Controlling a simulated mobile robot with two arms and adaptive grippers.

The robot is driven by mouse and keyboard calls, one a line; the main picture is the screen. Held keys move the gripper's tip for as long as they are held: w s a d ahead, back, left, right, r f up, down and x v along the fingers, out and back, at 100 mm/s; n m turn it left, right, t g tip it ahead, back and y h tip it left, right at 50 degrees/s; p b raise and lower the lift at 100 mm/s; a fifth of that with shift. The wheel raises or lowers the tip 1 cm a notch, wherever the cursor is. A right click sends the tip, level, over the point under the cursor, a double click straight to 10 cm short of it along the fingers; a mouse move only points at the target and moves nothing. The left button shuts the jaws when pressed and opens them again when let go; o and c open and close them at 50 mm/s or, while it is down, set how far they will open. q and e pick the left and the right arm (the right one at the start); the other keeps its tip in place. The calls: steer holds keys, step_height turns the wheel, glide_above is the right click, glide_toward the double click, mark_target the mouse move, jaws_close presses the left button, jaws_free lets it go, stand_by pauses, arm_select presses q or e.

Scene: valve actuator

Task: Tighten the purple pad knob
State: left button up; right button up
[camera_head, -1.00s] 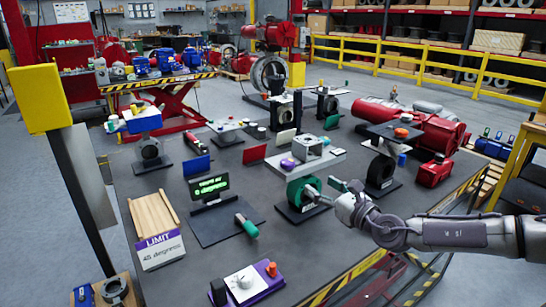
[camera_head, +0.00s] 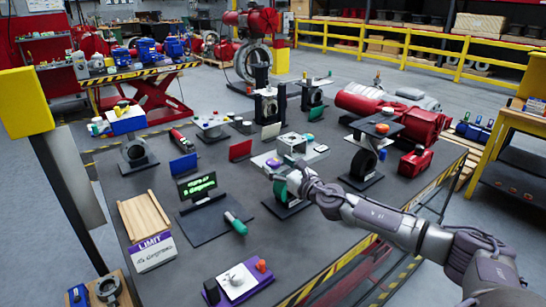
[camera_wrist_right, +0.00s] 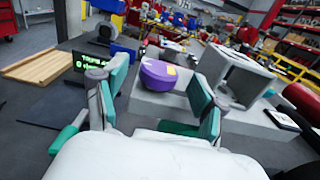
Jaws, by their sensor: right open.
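The purple pad knob (camera_wrist_right: 162,75) is a short rounded cylinder with a yellow mark on it. It sits on a light grey plate (camera_wrist_right: 155,103) beside a hollow grey box frame (camera_wrist_right: 238,82). The knob also shows small in the head view (camera_head: 273,163). My right gripper (camera_wrist_right: 159,80) is open, its teal-padded fingers apart on the left and right of the knob as the wrist camera sees it. A gap shows on each side, and whether the fingers touch it cannot be told. My left gripper is not in view.
A display with green text (camera_head: 197,186), a wooden slatted block (camera_head: 147,218) and a purple base with a white dial (camera_head: 236,281) stand to the left and front. A red cylinder machine (camera_head: 385,110) lies behind right.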

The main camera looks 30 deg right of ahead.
steer(key=shift+w+a, duration=0.1)
steer(key=shift+w, duration=1.25)
